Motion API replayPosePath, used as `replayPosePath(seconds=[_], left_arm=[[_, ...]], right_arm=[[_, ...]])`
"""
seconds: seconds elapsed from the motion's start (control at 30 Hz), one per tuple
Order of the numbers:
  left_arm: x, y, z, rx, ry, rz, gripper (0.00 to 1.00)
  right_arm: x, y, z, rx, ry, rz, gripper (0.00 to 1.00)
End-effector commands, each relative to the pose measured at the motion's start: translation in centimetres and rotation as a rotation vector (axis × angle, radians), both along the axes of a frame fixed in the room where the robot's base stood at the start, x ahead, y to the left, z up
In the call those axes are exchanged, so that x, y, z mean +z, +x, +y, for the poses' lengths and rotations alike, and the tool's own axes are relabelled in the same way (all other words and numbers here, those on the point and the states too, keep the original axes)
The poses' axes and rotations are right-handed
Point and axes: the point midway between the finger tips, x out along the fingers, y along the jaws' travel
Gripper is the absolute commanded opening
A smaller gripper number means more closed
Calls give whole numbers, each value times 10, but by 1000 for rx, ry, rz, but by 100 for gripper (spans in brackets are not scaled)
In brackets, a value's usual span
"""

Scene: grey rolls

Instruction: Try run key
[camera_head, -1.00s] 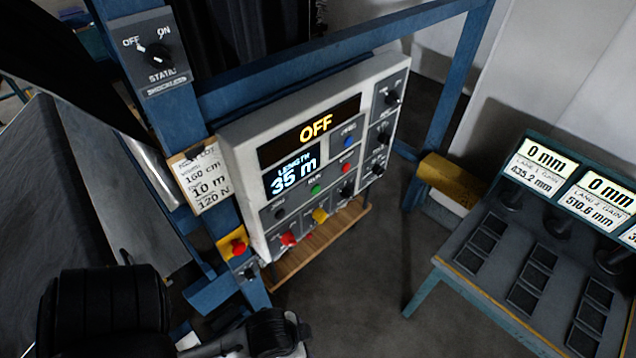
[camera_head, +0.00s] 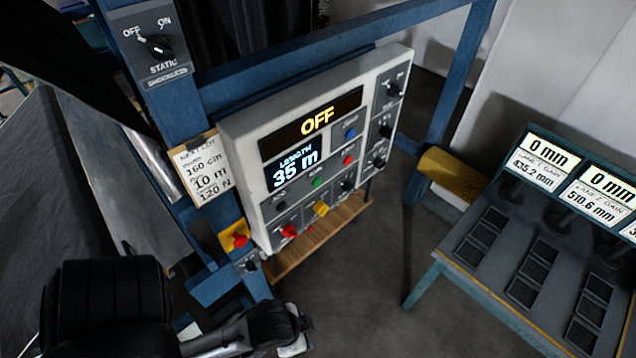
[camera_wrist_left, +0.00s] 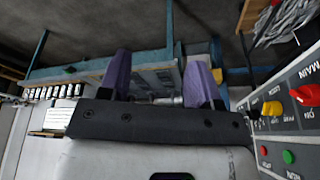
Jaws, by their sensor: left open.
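A pale control panel (camera_head: 228,150) hangs in a blue frame. Its upper display (camera_head: 316,122) reads OFF, and the lower display (camera_head: 294,172) reads LENGTH 35 m. A green key (camera_head: 317,182), its small label apparently RUN, sits below the displays; a red key (camera_head: 348,160) and a blue key (camera_head: 350,134) are up and right of it. The green key also shows in the left wrist view (camera_wrist_left: 288,157), at the lower right. My left gripper (camera_wrist_left: 160,65) has purple fingers spread apart, with nothing between them. It is left of the panel face there, clear of the keys. My right gripper is not seen.
Red (camera_head: 288,231) and yellow (camera_head: 321,209) knobs stick out along the panel's lower edge. A red stop knob on yellow (camera_head: 238,240) and a lot card (camera_head: 203,180) are at left. A wooden shelf (camera_head: 318,240) lies below. A gauge bench (camera_head: 470,270) stands right; floor between is clear.

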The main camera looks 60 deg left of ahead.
Motion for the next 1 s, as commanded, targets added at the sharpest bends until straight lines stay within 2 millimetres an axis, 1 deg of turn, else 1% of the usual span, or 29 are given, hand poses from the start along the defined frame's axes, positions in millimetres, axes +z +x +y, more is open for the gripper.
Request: replayPosePath(seconds=[0.03,0.07,0.5,0.6,1.0], left_arm=[[0,0,0,0,0,0,53],[0,0,0,0,0,0,50],[0,0,0,0,0,0,8],[0,0,0,0,0,0,0],[0,0,0,0,0,0,0]], right_arm=[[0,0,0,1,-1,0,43],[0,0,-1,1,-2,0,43],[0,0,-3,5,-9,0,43],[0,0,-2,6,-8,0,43],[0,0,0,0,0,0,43]])
